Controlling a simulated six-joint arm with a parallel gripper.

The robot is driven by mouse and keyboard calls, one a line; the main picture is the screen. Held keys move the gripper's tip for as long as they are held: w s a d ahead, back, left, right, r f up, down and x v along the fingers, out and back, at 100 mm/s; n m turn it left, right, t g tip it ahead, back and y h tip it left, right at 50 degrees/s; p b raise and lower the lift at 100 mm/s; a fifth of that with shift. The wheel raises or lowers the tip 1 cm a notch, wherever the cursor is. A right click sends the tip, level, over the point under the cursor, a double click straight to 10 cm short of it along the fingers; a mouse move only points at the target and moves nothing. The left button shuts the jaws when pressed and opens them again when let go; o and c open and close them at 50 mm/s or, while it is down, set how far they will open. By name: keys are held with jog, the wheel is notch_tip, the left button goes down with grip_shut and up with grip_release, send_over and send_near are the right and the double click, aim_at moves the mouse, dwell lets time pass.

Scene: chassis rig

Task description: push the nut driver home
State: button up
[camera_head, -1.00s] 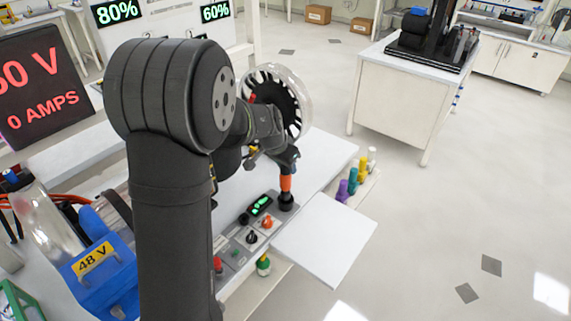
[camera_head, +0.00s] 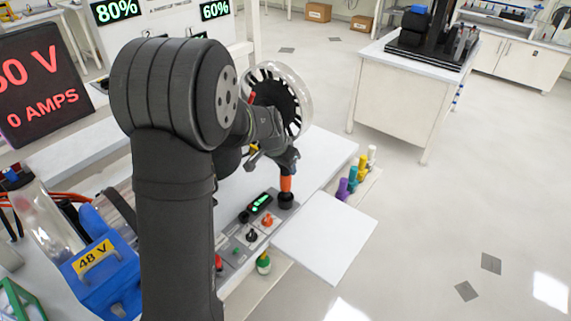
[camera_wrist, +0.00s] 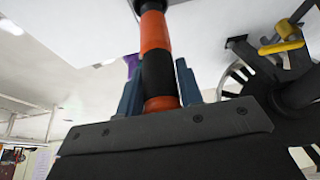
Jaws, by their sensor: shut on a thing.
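The nut driver (camera_head: 286,184) has an orange handle and stands about upright over a black round base (camera_head: 286,201) at the right end of the control panel. In the wrist view the handle is orange with a black band (camera_wrist: 157,70). My gripper (camera_head: 287,163) is shut on the handle from above. In the wrist view its blue fingers (camera_wrist: 158,88) stand on both sides of it. The driver's lower end meets the dark base in the head view, but how deep it sits cannot be told.
The grey panel (camera_head: 230,262) carries a green-lit display (camera_head: 261,203) and knobs, including an orange one (camera_head: 267,219), close beside the driver. A bare white plate (camera_head: 325,237) lies to the right. Several coloured pegs (camera_head: 352,180) stand behind it. A blue 48 V box (camera_head: 105,280) is at left.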

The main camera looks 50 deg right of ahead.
aim_at(285, 173)
jog(key=shift+f, duration=1.7)
dwell(0.9)
jog(key=o, duration=1.3)
jog(key=shift+c, duration=0.2)
jog(key=v, duration=1.7)
jog(key=shift+a+r, duration=0.15)
jog(key=x, duration=1.7)
jog(key=shift+f, duration=0.2)
jog(key=shift+r, duration=0.2)
